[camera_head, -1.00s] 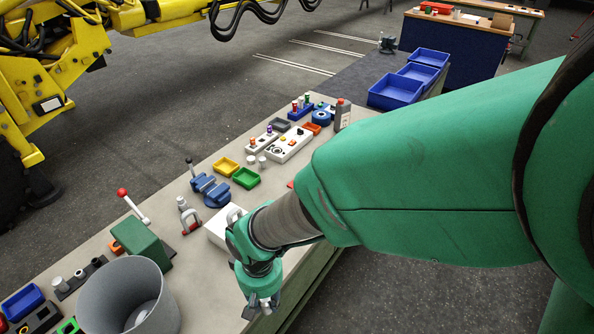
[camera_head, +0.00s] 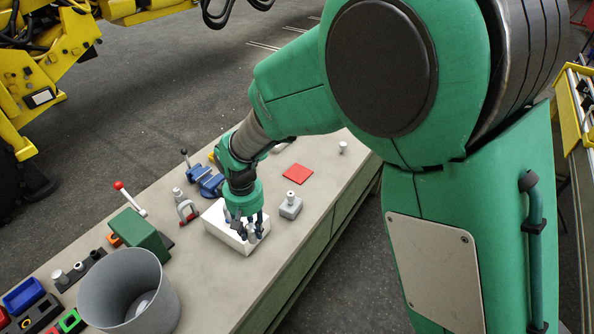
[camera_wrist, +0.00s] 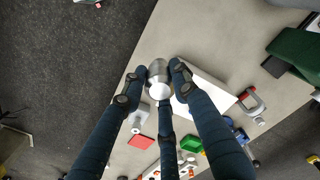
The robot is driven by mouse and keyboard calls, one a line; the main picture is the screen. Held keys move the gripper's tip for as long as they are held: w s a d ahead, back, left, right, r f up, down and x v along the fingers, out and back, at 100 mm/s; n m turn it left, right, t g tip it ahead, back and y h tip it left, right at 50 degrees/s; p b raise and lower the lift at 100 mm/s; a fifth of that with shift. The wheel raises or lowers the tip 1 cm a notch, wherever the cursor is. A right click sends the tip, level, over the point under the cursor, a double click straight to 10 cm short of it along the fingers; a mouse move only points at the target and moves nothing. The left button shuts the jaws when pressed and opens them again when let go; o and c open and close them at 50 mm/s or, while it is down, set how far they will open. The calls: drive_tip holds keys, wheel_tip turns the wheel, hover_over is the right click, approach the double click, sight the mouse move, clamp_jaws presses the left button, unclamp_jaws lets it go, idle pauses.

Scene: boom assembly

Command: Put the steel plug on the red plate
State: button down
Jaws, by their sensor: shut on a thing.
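My gripper (camera_head: 246,228) points down over the white box (camera_head: 222,228) on the bench. In the wrist view its dark fingers close around a shiny steel plug (camera_wrist: 158,76), which shows between the fingertips. The plug also shows in the head view (camera_head: 251,233), partly covered by the fingers. I cannot tell whether it touches the box. The red plate (camera_head: 298,173) lies flat and bare on the bench, up and right of my gripper. It also shows in the wrist view (camera_wrist: 140,141), below the plug.
A grey block (camera_head: 290,208) with a pale knob on top stands between the white box and the red plate. A blue vise (camera_head: 207,181), a red-handled clamp (camera_head: 186,208), a green block (camera_head: 140,235) and a grey bin (camera_head: 128,290) stand to the left. Bench around the plate is clear.

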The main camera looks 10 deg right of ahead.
drive_tip(key=w+d+p, duration=0.1)
drive_tip(key=w+d, duration=0.2)
drive_tip(key=w, duration=1.1)
drive_tip(key=n+p, duration=0.2)
drive_tip(key=p, duration=0.1)
hover_over(300, 179)
wheel_tip(300, 179, down, 8)
drive_tip(key=shift+f, duration=0.1)
drive_tip(key=shift+f, duration=0.1)
wheel_tip(300, 179, down, 6)
drive_tip(key=shift+f, duration=1.9)
